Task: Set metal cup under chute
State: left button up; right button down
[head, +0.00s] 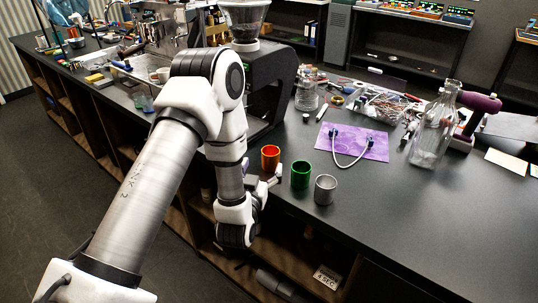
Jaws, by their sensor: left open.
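A plain silver metal cup (325,190) stands upright on the dark counter near its front edge. A green cup (300,175) stands just left of it, and an orange cup (270,158) stands further left and back. My left gripper (276,176) is small in view, open and low beside the counter's front edge, between the orange and green cups and apart from the silver cup. A black grinder (272,80) with a clear hopper stands behind my left arm. My arm hides its front, so I cannot see the chute. My right gripper is not in view.
A purple mat (351,143) with a white cable lies behind the cups. A glass bottle (433,130) and a purple-handled tool (478,103) stand to the right. Parts clutter the back. The counter's front right (440,220) is clear. Open shelves lie below the edge.

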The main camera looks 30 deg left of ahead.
aim_at(268, 157)
pick_arm(q)
jog(key=x, duration=0.2)
jog(key=p+x, duration=0.1)
jog(key=x, duration=0.1)
jog(key=p+x, duration=0.1)
jog(key=x, duration=0.1)
jog(key=shift+w+d+f, duration=0.2)
jog(key=shift+w+f, duration=0.05)
jog(key=shift+w, duration=0.15)
jog(key=shift+w+a+f, duration=0.1)
jog(key=shift+w+a, duration=0.05)
jog(key=shift+w, duration=0.1)
jog(key=c, duration=1.4)
jog(key=shift+o, duration=0.2)
